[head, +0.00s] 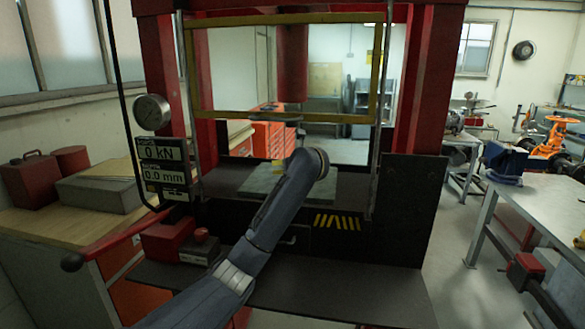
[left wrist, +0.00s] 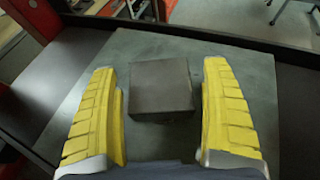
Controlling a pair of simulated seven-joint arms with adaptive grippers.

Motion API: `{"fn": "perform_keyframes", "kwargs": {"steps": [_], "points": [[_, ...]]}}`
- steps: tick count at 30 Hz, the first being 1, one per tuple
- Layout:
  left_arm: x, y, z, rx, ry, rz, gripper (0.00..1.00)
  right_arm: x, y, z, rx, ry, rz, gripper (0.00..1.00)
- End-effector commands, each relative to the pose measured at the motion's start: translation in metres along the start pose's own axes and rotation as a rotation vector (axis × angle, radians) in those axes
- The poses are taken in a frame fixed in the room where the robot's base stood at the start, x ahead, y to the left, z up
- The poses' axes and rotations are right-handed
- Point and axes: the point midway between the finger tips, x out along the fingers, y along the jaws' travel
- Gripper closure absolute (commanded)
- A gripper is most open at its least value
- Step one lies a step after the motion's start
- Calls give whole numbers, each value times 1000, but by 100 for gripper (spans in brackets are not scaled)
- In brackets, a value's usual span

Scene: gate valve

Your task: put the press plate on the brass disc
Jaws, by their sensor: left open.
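A dark square block, which looks like the press plate (left wrist: 162,90), lies on a grey-green bed plate (left wrist: 235,50) in the left wrist view. My left gripper (left wrist: 160,70) is open, its yellow fingers on either side of the block with a gap at each side. In the head view my left arm reaches into the press from the lower left; its wrist end hides the fingers and the block. The bed plate also shows there (head: 262,184). I cannot make out the brass disc in either view. My right gripper is not seen.
The red press frame (head: 420,90) stands around the bed, with a red ram (head: 292,62) above and a yellow-edged guard (head: 285,18) in front. A readout (head: 163,165) shows 0 kN and 0.0 mm. A red lever (head: 115,236) sticks out at left.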

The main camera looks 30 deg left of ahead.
Motion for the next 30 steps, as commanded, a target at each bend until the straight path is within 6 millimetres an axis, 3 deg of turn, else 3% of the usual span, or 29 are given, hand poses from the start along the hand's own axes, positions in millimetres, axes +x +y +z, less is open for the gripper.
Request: {"fn": "perform_keyframes", "kwargs": {"steps": [7, 21, 30], "points": [[-7, -1, 3, -1, -1, -2, 18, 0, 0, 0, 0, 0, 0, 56], [-66, -1, 3, -1, -1, -1, 18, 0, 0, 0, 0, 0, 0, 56], [-76, 0, 3, 0, -1, 0, 18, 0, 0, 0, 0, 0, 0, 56]]}}
